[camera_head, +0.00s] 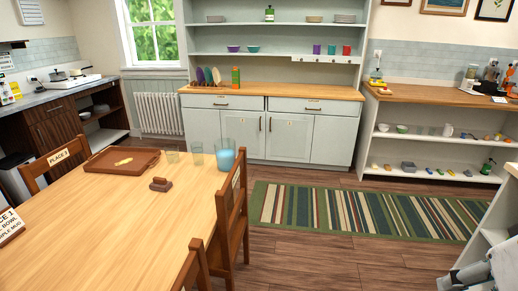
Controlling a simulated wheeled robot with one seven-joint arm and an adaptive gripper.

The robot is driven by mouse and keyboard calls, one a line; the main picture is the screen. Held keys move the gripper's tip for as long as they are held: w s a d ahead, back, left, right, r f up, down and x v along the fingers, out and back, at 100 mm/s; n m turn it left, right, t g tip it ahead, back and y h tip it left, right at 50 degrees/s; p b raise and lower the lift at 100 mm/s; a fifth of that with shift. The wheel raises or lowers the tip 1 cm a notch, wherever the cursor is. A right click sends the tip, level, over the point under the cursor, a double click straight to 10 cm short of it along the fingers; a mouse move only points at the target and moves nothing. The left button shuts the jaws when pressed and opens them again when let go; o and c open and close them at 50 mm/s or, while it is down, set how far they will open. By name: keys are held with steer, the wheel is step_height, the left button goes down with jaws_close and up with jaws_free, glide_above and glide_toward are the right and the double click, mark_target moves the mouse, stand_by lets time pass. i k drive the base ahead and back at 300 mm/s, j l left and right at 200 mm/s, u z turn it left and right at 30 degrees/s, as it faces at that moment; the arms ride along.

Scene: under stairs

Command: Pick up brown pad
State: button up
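A small brown block-like thing (160,184), which looks like the brown pad, lies on the wooden dining table (95,220). It is near the table's right side, in front of the brown tray (108,166) and apart from it. Its fine shape is too small to tell. My gripper (457,280) shows only partly at the bottom right corner, grey and white. It is far from the table and the brown pad, and whether its fingers are open or shut is unclear.
Glasses (196,154) and a blue pitcher (226,155) stand behind the pad. A wooden chair (233,215) stands at the table's right side. A striped rug (370,211) lies on open floor between the table and the right-hand shelves (440,157).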

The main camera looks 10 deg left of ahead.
mark_target(161, 185)
steer(key=i+u, duration=0.2)
steer(key=i, duration=0.25)
steer(key=i+l+u, duration=0.25)
steer(key=i, duration=0.15)
steer(key=i+l+u, duration=0.2)
steer(key=i, duration=0.25)
steer(key=i+l+u, duration=0.2)
steer(key=i, duration=0.2)
steer(key=i+l+u, duration=0.25)
steer(key=u, duration=0.15)
steer(key=i+l+u, duration=0.25)
steer(key=u, duration=0.15)
steer(key=i+l+u, duration=0.2)
steer(key=l+u, duration=0.15)
steer(key=i+l+u, duration=0.1)
steer(key=l+u, duration=0.7)
steer(key=l, duration=0.15)
steer(key=l+u, duration=0.3)
steer(key=l, duration=0.4)
